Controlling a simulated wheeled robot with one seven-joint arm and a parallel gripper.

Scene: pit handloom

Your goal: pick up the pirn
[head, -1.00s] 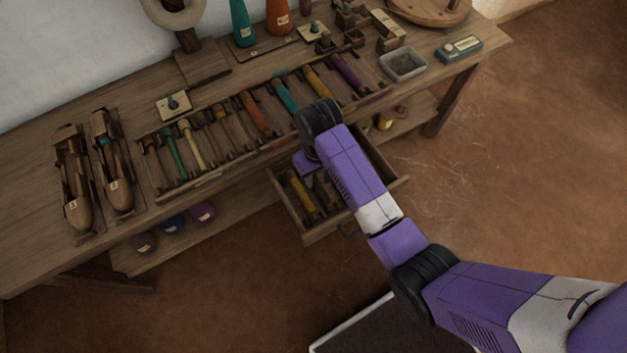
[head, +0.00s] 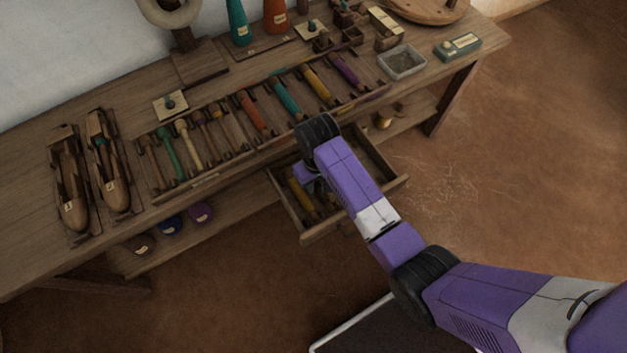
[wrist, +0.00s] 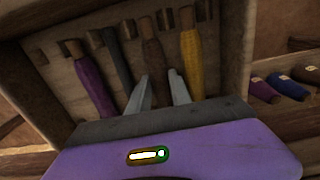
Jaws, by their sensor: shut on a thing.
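The open drawer (head: 318,235) under the bench holds several pirns side by side. In the wrist view they are a purple pirn (wrist: 91,85), a dark grey pirn (wrist: 117,55), a brown pirn (wrist: 154,63) and a yellow pirn (wrist: 192,62). The yellow one also shows in the head view (head: 301,197). My gripper (wrist: 160,92) is down in the drawer with its two fingers on either side of the brown pirn, shut on it. The near end of that pirn is hidden between the fingers. In the head view my arm covers much of the drawer.
On the bench above stands a rack (head: 205,180) of coloured pirns, with two wooden shuttles (head: 70,185) at left and a grey tray (head: 402,63) at right. The drawer walls are close around my gripper.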

